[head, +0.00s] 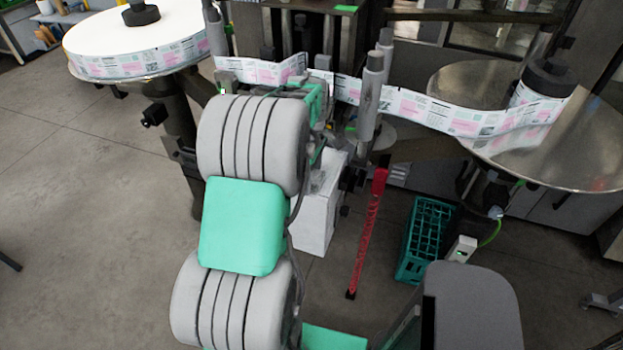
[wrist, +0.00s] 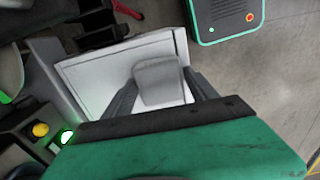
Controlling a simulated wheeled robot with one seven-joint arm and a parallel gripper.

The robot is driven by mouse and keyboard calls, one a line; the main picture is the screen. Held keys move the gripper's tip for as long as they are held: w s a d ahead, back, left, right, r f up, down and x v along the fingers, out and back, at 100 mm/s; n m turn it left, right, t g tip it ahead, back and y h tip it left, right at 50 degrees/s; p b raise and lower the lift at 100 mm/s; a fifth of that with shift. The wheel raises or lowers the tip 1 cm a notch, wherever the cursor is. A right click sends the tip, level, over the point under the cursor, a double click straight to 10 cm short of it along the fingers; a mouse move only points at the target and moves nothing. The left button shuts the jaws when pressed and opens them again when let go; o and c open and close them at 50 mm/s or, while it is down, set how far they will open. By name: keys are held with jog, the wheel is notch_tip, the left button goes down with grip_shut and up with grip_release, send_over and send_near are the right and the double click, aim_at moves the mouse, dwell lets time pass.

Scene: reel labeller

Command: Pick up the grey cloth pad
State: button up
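The grey cloth pad (wrist: 159,82) shows in the middle of the wrist view as a small, light grey block with rounded edges. It lies between the two dark fingers of my gripper (wrist: 160,80), which stand apart, one on each side of it. The fingertips are close to the pad's sides; I cannot tell whether they press on it. Behind the pad is a white box top (wrist: 90,75) with a dark edge line. In the head view my arm hides most of the gripper, and the pad is not clearly seen.
The white box (head: 316,215) stands beside my arm under the labeller. A label web (head: 430,108) runs between a full reel (head: 140,45) and a take-up disc (head: 590,150). A red strap (head: 367,235) and green crate (head: 424,240) are to the right. Floor at left is clear.

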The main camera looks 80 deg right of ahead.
aim_at(312, 176)
jog(key=c, duration=1)
jog(key=shift+r, duration=0.1)
jog(key=shift+r, duration=0.3)
notch_tip(312, 176, up, 3)
jog(key=shift+f+b, duration=0.2)
jog(key=shift+b, duration=0.25)
jog(key=a+r+b, duration=0.1)
jog(key=a+r, duration=0.2)
jog(key=a, duration=0.1)
jog(key=s+a+r+b, duration=0.1)
jog(key=a+r, duration=0.2)
jog(key=a, duration=0.2)
jog(key=s+a+r+b, duration=0.1)
jog(key=a+r+b, duration=0.1)
jog(key=a, duration=0.3)
jog(key=shift+s+r, duration=0.15)
jog(key=shift+r, duration=0.65)
